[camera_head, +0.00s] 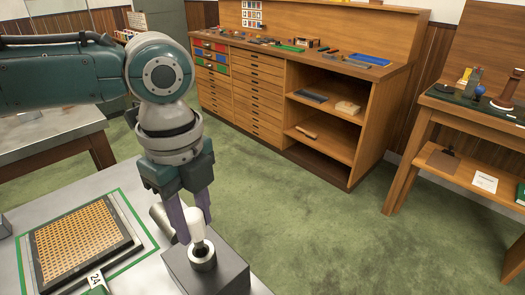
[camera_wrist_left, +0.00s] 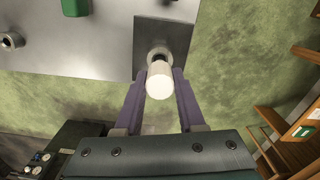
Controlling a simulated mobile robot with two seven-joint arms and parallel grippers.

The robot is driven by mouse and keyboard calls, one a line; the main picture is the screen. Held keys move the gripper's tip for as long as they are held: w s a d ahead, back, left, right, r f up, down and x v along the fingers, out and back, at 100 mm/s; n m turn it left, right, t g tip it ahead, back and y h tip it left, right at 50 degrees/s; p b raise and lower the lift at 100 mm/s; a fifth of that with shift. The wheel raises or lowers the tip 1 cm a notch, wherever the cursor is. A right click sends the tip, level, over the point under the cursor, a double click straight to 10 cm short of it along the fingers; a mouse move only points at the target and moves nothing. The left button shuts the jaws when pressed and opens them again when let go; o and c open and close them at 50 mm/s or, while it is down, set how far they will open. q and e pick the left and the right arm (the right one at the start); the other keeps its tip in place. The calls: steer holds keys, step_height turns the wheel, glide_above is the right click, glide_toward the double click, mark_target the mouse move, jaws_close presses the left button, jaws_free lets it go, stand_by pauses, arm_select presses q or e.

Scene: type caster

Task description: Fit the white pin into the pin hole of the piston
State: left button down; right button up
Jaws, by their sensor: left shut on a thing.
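The white pin (camera_head: 197,227) is between the purple fingers of my left gripper (camera_head: 193,214), which is shut on it. It points down over the round metal piece (camera_head: 203,260), seemingly the piston, on a dark block (camera_head: 228,274). The pin's lower end overlaps the dark hole in the head view; I cannot tell whether it has entered. In the left wrist view the pin's pale end (camera_wrist_left: 160,82) is between the fingertips and hides part of the metal ring (camera_wrist_left: 160,52). My right gripper is not in view.
A tray with a tan patterned panel (camera_head: 82,240) lies in a green outline on the grey table, left of the block. A grey cylinder (camera_head: 160,216) is just behind the fingers. Another metal ring (camera_wrist_left: 12,40) shows in the left wrist view. Green floor is beyond.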

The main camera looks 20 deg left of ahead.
mark_target(197, 235)
arm_select(q)
steer(key=shift+p, duration=0.55)
stand_by(0.9)
steer(key=shift+f+b, duration=1.3)
steer(key=shift+f, duration=0.65)
steer(key=shift+c, duration=2.2)
jaws_free()
step_height(197, 235, up, 10)
steer(key=shift+p, duration=0.3)
